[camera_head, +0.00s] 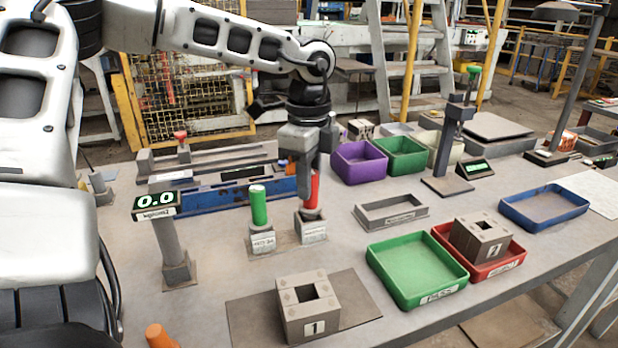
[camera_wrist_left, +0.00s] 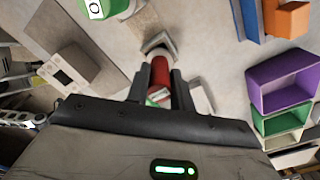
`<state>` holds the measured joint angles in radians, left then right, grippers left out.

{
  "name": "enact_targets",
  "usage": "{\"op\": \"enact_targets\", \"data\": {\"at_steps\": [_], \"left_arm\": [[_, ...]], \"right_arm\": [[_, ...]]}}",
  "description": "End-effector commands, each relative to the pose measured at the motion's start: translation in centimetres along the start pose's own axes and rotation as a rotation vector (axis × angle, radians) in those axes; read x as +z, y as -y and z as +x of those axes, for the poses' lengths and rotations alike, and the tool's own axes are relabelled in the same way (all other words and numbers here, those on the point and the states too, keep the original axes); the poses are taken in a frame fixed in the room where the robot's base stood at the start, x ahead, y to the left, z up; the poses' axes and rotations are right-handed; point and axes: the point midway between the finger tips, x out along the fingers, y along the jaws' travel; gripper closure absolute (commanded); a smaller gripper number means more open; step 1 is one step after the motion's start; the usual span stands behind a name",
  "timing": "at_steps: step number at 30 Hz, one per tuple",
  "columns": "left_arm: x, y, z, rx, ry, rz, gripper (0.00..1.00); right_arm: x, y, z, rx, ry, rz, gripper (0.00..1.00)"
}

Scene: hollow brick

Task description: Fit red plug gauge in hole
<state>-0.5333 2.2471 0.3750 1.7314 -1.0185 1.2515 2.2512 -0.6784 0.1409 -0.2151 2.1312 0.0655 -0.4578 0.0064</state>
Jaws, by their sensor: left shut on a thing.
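My left gripper (camera_head: 306,182) points down and is shut on the red plug gauge (camera_head: 313,190). The gauge is upright, with its lower end at its small grey stand (camera_head: 312,230); I cannot tell how deep it sits. In the left wrist view, the red gauge (camera_wrist_left: 160,72) lies between the two dark fingers (camera_wrist_left: 157,88). The hollow brick marked 1 (camera_head: 323,327) lies on a dark mat (camera_head: 252,318) near the front, its square hole facing up. The hollow brick marked 2 (camera_head: 482,240) sits in a red tray (camera_head: 513,263). My right gripper does not show.
A green plug gauge (camera_head: 259,206) stands in its holder left of the red one. A display post (camera_head: 170,240) reads 0.0. A green tray (camera_head: 418,268), a grey tray (camera_head: 392,212) and a blue tray (camera_head: 543,207) lie to the right. Purple (camera_head: 361,163) and green bins stand behind.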

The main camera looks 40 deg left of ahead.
Motion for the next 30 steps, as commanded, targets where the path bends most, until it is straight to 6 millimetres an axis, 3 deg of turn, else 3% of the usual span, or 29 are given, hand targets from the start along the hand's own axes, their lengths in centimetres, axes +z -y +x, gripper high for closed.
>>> {"op": "enact_targets", "data": {"at_steps": [1,19,20,22,30], "left_arm": [[-0.01,0.03,0.15,-0.001,0.000,0.000,1.00],[0.00,0.03,0.64,-0.001,0.000,0.000,1.00],[0.00,0.03,0.64,-0.001,0.000,0.000,0.72],[0.00,0.03,0.64,-0.001,0.000,0.000,0.52],[0.02,-0.01,0.72,0.000,0.001,0.000,0.52]], "right_arm": [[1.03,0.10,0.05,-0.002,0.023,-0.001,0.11],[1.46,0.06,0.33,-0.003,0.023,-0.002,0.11],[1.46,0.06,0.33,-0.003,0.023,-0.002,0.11],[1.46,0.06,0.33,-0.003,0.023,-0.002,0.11],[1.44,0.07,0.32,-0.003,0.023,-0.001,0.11]]}}
